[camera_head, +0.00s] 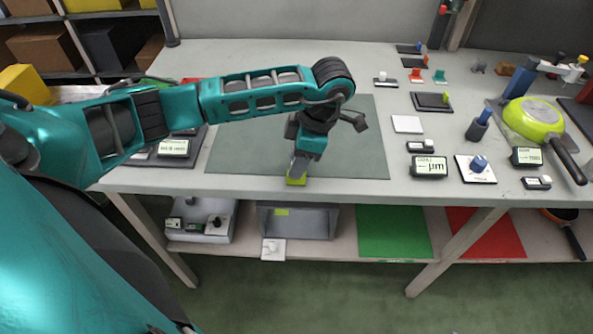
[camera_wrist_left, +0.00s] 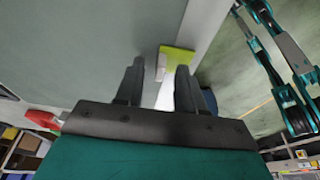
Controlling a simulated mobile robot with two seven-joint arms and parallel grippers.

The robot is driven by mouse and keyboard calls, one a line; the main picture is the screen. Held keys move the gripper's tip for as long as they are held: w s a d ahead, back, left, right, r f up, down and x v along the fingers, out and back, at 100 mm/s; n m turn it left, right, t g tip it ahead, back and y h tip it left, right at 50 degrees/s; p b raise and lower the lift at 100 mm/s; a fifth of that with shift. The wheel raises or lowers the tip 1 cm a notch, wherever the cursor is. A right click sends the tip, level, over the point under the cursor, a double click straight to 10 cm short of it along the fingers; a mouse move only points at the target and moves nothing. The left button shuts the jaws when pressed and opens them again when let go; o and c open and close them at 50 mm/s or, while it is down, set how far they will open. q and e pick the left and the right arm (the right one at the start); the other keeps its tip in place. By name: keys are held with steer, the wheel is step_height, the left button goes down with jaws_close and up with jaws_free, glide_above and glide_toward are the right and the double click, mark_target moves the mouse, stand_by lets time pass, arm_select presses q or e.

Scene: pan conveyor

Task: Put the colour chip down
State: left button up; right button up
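A yellow-green colour chip (camera_head: 296,181) is at the tip of my left gripper (camera_head: 299,172), near the front edge of the grey-green mat (camera_head: 240,155) on the table. In the left wrist view the chip (camera_wrist_left: 179,61) shows just beyond the fingertips, with a pale block-like part on its left side. The two fingers of my left gripper (camera_wrist_left: 160,75) stand apart there, with background visible between the left finger and the chip. The gripper looks open. Whether the chip rests fully on the surface is hard to tell. My right gripper does not show.
At the right are a lime pan (camera_head: 533,120), a µm gauge (camera_head: 430,167), a white square plate (camera_head: 407,124) and a dark pad (camera_head: 431,102). A lower shelf holds a grey bin (camera_head: 330,222), a green mat (camera_head: 393,232) and a red mat (camera_head: 487,232). The mat's right half is clear.

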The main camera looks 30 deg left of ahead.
arm_select(q)
steer(key=shift+c, duration=0.2)
jaws_close()
steer(key=shift+r, duration=0.15)
stand_by(0.3)
